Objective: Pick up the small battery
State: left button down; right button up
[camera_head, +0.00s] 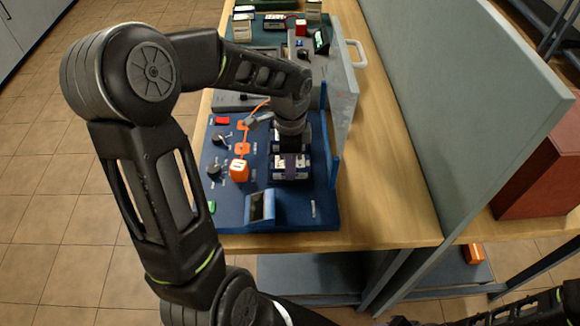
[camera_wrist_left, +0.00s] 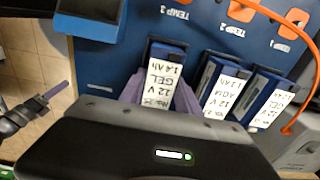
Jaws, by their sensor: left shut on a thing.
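The small battery (camera_wrist_left: 163,78) is a dark block with a blue top and a white label reading "GEL 12 V 1.4 Ah". My left gripper (camera_wrist_left: 160,95) has purple fingers on both sides of it and is shut on it. In the head view the left gripper (camera_head: 290,163) points down over the blue panel (camera_head: 232,218), and the wrist hides much of the batteries. Whether the battery is clear of the panel cannot be told. Part of my right gripper (camera_wrist_left: 45,102) shows at the left of the wrist view; its jaw opening is unclear.
Two more labelled batteries, one marked AGM (camera_wrist_left: 225,88) and another (camera_wrist_left: 270,98), stand right beside the held one. A clear upright sheet (camera_head: 341,90) and a grey partition (camera_head: 450,100) stand to the right.

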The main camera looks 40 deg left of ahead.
pick_arm(q)
jog(key=shift+w+r, duration=0.1)
dwell(0.6)
jog(key=shift+r, duration=0.3)
notch_tip(320, 180, up, 9)
jog(key=shift+r+b, duration=0.15)
jog(key=shift+b, duration=0.5)
